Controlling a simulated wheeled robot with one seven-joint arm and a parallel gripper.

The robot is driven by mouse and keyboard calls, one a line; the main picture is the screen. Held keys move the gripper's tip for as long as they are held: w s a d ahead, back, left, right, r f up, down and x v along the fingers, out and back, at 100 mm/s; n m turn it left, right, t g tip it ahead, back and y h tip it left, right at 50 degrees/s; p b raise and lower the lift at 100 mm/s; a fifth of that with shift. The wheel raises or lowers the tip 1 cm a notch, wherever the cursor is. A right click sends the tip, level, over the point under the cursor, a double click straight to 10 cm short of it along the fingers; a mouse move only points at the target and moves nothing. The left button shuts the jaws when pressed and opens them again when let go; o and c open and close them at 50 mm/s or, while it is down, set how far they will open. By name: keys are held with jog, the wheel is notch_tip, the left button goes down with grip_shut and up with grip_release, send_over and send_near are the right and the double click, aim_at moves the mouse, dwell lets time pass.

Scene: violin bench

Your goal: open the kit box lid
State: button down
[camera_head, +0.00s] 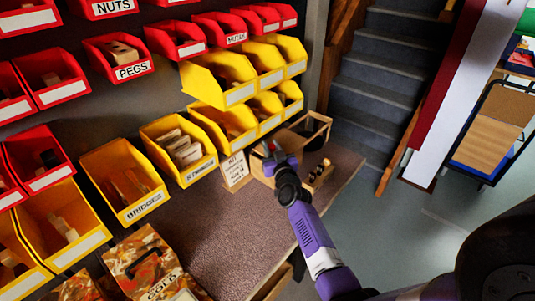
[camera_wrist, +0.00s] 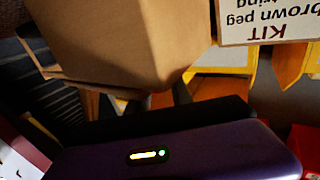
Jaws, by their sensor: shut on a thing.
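The kit box (camera_head: 259,172) is a small light-wood box on the bench, beside the stairs. Its lid (camera_head: 310,128) appears as a raised, dark-faced wooden frame behind my gripper. My gripper (camera_head: 268,150) is at the box, with my purple arm reaching up from the lower right. In the wrist view, a large tan wooden panel (camera_wrist: 115,40), seemingly part of the box or lid, fills the space just beyond my gripper (camera_wrist: 150,98). The fingers look shut on its lower edge; the exact contact is dark and partly hidden.
A KIT card (camera_head: 235,170) stands left of the box; it also shows upside down in the wrist view (camera_wrist: 268,22). Yellow bins (camera_head: 225,125) stand close behind. Small dark-tipped pieces (camera_head: 320,172) sit right of my gripper.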

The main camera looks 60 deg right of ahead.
aim_at(295, 134)
jog(key=s+d+b, duration=0.1)
jog(key=d+b, duration=0.3)
jog(key=s+d+b, duration=0.1)
jog(key=d+b, duration=0.3)
jog(key=b, duration=0.1)
jog(key=s+d+b, duration=0.1)
jog(key=d+b, duration=0.3)
jog(key=shift+d+f+b, duration=0.1)
jog(key=shift+f+b, duration=0.2)
jog(key=shift+b, duration=0.1)
jog(key=shift+s+d+r+b, duration=0.15)
jog(key=shift+d+b, duration=0.35)
jog(key=shift+d, duration=0.05)
jog(key=shift+s+d+r+b, duration=0.1)
jog(key=shift+d+b, duration=0.35)
jog(key=shift+d, duration=0.1)
jog(key=c, duration=1.1)
grip_release()
notch_tip(295, 134, up, 20)
jog(key=p, duration=0.2)
jog(key=shift+p, duration=0.4)
